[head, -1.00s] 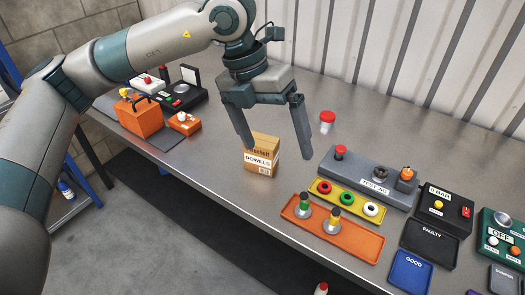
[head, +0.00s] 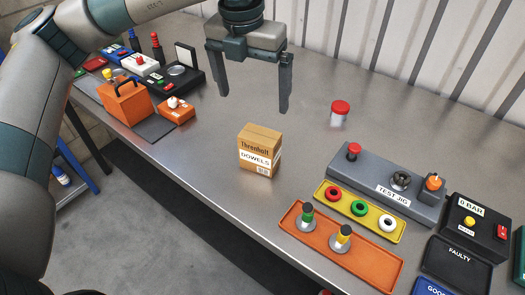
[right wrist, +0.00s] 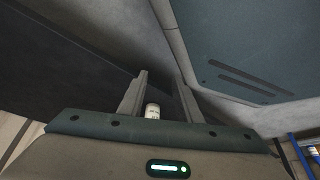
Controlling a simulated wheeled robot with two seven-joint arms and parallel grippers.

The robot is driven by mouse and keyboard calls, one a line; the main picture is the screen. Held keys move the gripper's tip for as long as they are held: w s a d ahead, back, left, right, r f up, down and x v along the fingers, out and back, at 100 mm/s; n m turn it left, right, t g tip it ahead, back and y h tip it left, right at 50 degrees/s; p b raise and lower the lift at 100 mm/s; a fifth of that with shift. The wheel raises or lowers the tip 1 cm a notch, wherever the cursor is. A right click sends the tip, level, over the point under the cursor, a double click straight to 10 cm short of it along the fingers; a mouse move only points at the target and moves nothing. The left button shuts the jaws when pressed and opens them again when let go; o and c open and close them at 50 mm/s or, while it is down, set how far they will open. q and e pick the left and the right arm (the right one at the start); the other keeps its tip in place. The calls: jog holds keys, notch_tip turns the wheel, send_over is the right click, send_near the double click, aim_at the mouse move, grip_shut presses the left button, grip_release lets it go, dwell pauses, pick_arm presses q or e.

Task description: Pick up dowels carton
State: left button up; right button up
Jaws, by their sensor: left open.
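The dowels carton (head: 260,152), a brown box with a white "DOWELS" label, stands upright on the metal bench near its front edge in the head view. My left gripper (head: 253,101) is open and empty, with its fingers pointing down. In the picture it shows just above and behind the carton, apart from it. My right gripper (right wrist: 158,88) shows in the right wrist view with its fingers apart. A small white cylinder (right wrist: 152,111) shows between those fingers; I cannot tell how far off it is.
An orange tray (head: 372,273) with two fittings, a yellow ring tray (head: 346,208) and a grey test jig (head: 365,180) stand right of the carton. A red-capped jar (head: 340,113) is behind. An orange toolbox (head: 126,104) stands left. Bare bench surrounds the carton.

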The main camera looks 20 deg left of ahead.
pick_arm(q)
jog(key=b, duration=0.3)
send_near(258, 136)
jog(key=shift+s+r, duration=0.1)
jog(key=shift+r, duration=0.2)
pick_arm(e)
jog(key=w+a+r+t, duration=0.2)
jog(key=w+a, duration=0.1)
jog(key=w, duration=0.6)
jog(key=shift+a+r+t+y, duration=0.2)
jog(key=shift+a+t+y, duration=0.1)
jog(key=shift+y, duration=0.1)
